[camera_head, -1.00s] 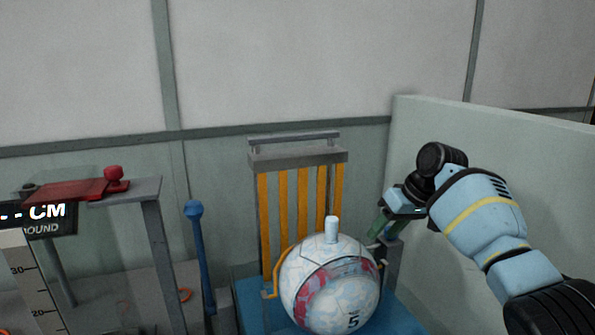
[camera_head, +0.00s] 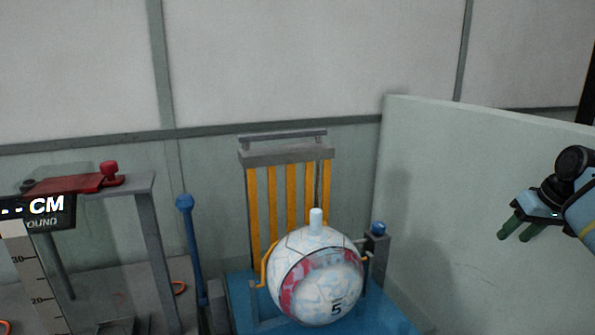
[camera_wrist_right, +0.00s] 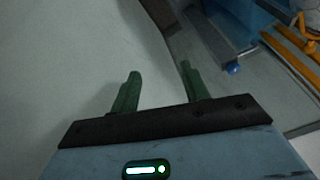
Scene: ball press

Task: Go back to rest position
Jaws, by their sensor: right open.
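My right gripper (camera_head: 509,229) is at the right edge of the head view, in front of the pale partition wall. Its two green fingers are apart with nothing between them. They also show in the right wrist view (camera_wrist_right: 157,85), open over a bare pale surface. The ball (camera_head: 318,280), white with red patches, sits on the blue press base (camera_head: 243,301), well to the left of the gripper. A pale peg (camera_head: 316,222) stands up at its top. My left gripper is not in view.
A blue knob on a grey post (camera_head: 378,228) stands right of the ball. The pale partition (camera_head: 450,190) rises behind my right gripper. A blue lever (camera_head: 190,240), a grey stand with a red plate (camera_head: 75,184) and a CM scale (camera_head: 38,212) are at left.

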